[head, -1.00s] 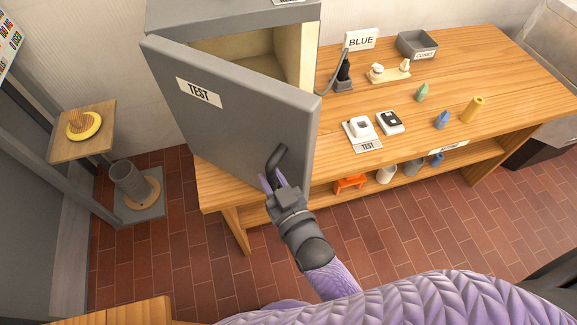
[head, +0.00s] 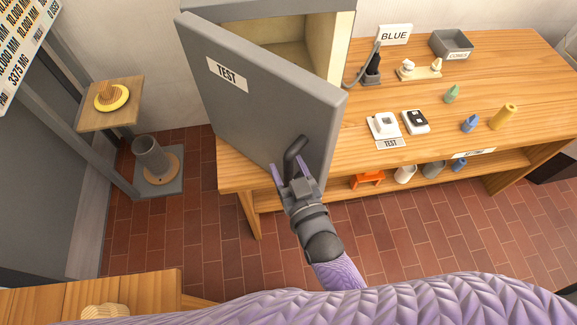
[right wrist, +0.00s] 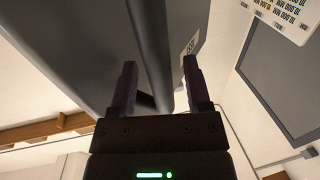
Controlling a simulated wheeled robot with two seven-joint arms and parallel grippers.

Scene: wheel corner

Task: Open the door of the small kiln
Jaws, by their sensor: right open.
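The small kiln (head: 270,6) is a grey box on the bench, with a pale inside. Its grey door (head: 250,110), labelled TEST, stands ajar, swung out from its left side. A dark bar handle (head: 296,150) sits low near the door's free right edge. My right gripper (head: 293,174) is open at the lower end of the handle; whether it touches is unclear. My left gripper is not in view.
A stand with a yellow ring (head: 112,99) is at left. Brick floor (head: 400,230) in front is clear.

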